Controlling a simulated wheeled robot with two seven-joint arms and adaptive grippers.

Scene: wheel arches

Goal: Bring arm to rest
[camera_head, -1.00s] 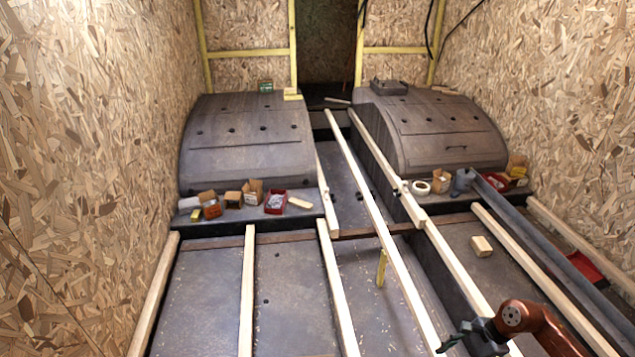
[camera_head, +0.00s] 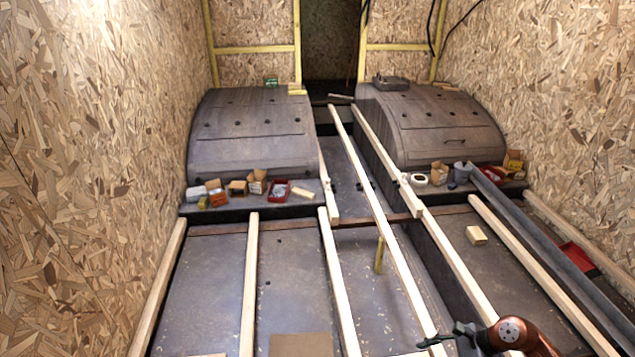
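My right arm's orange-brown wrist comes in at the bottom right. Its dark gripper (camera_head: 437,337) points left, above the front ends of the long pale battens. No object shows in it, and it is too small and side-on to tell whether the fingers are apart. My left arm and gripper are out of view.
Pale battens (camera_head: 249,290) run lengthwise over the grey floor. Two grey wheel arches (camera_head: 250,135) (camera_head: 440,125) stand at the back, with small boxes (camera_head: 257,182) on the ledges before them. A wood block (camera_head: 476,235) lies right; a brown panel (camera_head: 300,345) lies front centre.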

